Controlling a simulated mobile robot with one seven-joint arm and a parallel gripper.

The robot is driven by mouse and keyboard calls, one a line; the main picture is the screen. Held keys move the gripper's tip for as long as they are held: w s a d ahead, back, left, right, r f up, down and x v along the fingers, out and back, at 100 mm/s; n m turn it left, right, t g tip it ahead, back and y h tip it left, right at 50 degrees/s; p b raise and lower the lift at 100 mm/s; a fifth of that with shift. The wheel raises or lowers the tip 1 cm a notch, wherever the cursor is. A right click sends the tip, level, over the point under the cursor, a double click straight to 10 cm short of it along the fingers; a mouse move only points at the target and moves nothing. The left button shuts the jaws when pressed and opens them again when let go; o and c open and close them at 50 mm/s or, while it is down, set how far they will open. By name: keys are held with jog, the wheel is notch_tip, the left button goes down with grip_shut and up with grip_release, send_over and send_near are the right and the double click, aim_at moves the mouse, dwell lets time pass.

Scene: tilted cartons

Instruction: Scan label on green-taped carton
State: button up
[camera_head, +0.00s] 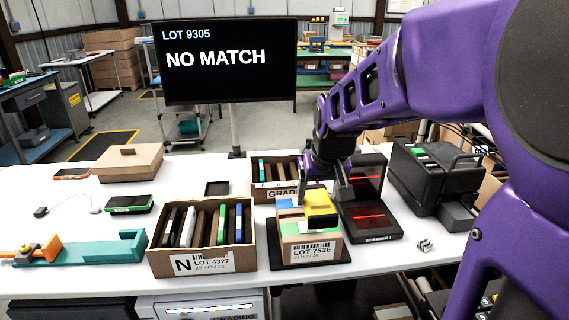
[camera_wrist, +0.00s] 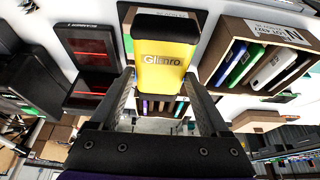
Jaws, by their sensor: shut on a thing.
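My gripper (camera_head: 325,190) is shut on a yellow phone-like thing (camera_head: 320,210); in the wrist view the yellow thing (camera_wrist: 166,62) reads "Glmro" between my fingers. It is above or at the open top of the small carton (camera_head: 311,251) labelled LOT 7536; I cannot tell whether it touches. Scanner 1 (camera_head: 374,221), with red lines, stands to the right.
A monitor (camera_head: 228,60) reads LOT 9305, NO MATCH. A black machine (camera_head: 435,175) stands at right. A lidded brown box (camera_head: 127,162), a green-edged phone (camera_head: 129,203) and a teal fixture (camera_head: 85,251) lie at left.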

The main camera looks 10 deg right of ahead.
jog(key=shift+r+p, duration=1.4)
jog(key=shift+r, duration=1.2)
